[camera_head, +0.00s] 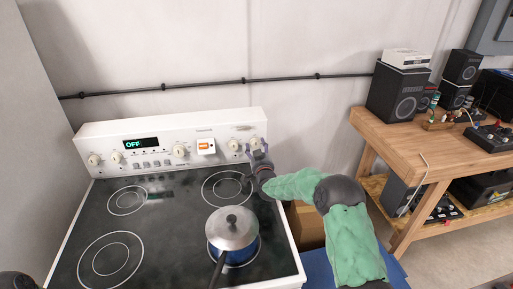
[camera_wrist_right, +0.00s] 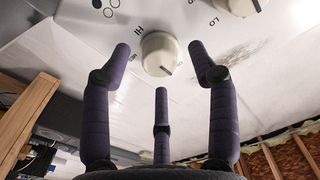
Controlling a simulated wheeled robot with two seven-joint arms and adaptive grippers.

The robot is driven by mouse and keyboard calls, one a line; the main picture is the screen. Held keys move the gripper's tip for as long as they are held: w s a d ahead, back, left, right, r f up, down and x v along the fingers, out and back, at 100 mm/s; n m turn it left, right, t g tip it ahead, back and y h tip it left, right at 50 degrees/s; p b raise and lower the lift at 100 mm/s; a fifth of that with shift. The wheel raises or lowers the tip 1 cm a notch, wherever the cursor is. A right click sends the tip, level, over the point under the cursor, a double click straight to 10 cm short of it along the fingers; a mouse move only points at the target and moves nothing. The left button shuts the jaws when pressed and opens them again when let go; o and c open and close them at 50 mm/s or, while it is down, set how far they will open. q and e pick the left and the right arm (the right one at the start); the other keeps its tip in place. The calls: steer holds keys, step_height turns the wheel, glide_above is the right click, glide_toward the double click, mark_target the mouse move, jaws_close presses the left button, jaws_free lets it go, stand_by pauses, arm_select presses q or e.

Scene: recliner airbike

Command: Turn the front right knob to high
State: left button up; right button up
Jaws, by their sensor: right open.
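The stove's back panel (camera_head: 165,135) carries several cream knobs. The right pair is a left knob (camera_head: 234,145) and a far right knob (camera_head: 254,141). My right gripper (camera_head: 254,151) is open just in front of the far right knob. In the right wrist view, one cream knob (camera_wrist_right: 160,50) lies between the spread purple fingers, with a gap on both sides; its dark pointer line points down and right. "HI" is printed beside it. Another knob (camera_wrist_right: 243,5) is cut off at the top edge, with "LO" nearby.
A lidded pot (camera_head: 232,228) stands on the front right burner, its handle toward me. The other burners are bare. A display (camera_head: 141,143) reads OFF. A wooden bench (camera_head: 410,135) with speakers stands at the right; a cardboard box (camera_head: 307,226) is beside the stove.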

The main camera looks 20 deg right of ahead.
steer(key=shift+w+d, duration=0.15)
steer(key=shift+w, duration=0.3)
steer(key=c, duration=1.1)
steer(key=shift+c, duration=0.2)
